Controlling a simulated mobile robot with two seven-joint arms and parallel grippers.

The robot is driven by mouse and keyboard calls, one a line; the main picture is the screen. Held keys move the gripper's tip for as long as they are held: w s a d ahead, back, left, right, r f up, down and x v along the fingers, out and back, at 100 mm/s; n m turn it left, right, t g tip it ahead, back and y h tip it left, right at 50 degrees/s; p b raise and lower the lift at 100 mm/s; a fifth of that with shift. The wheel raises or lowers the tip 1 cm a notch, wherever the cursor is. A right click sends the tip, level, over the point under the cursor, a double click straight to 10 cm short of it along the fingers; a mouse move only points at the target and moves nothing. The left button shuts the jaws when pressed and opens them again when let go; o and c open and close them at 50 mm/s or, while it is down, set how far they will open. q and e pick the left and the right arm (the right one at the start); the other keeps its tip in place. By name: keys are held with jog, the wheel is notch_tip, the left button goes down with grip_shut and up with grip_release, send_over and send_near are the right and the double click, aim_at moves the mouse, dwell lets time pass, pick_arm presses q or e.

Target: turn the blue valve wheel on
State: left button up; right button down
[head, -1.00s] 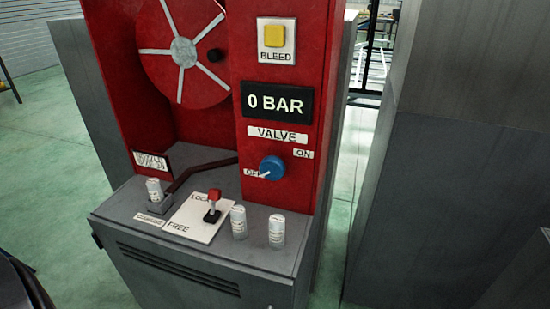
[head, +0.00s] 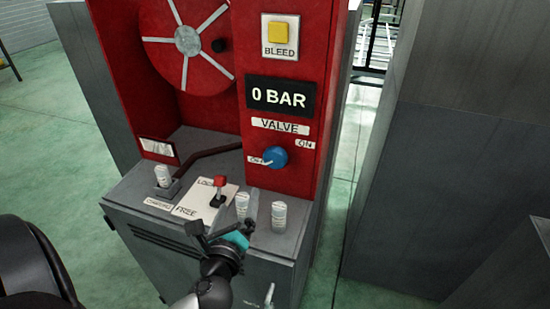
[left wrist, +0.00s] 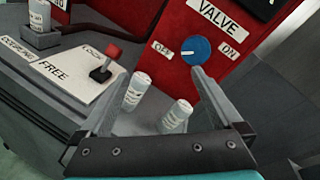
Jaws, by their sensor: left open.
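The blue valve wheel (head: 275,158) sits on the red panel under the VALVE label, and its white pointer is at OFF. The wheel also shows in the left wrist view (left wrist: 195,51), with OFF to its left and ON to its right. The display (head: 280,97) reads 0 BAR. My left gripper (head: 223,216) is open and empty, below and left of the wheel, over the front of the grey cabinet top. In the left wrist view its fingers (left wrist: 155,88) are spread apart, and the wheel lies beyond the right fingertip. My right gripper is not in view.
A red-knobbed lever (head: 221,183) stands on the LOCK/FREE plate near my left gripper. White-labelled cylinders (head: 279,216) stand on the cabinet top (head: 180,228) below the wheel. A yellow BLEED button (head: 279,33) is above. A tall grey cabinet (head: 455,170) stands to the right.

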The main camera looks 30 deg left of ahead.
aim_at(274, 160)
pick_arm(q)
jog(key=w+m+t+h, duration=0.1)
jog(key=w+m, duration=0.2)
jog(key=w, duration=0.2)
jog(key=w+r+m+t+h+p, duration=0.1)
jog(key=w+m, duration=0.3)
jog(key=w, duration=0.1)
jog(key=w+m+h, duration=0.1)
jog(key=w+m, duration=0.3)
jog(key=w, duration=0.1)
jog(key=shift+w+a+r+t, duration=0.25)
jog(key=shift+w+a+t, duration=0.05)
jog(key=shift+t, duration=0.1)
jog(key=shift+w+a+m, duration=0.2)
jog(key=shift+w+m, duration=0.1)
jog(key=shift+w, duration=0.45)
jog(key=shift+c, duration=0.4)
jog(key=c, duration=1.2)
jog(key=shift+o, duration=0.2)
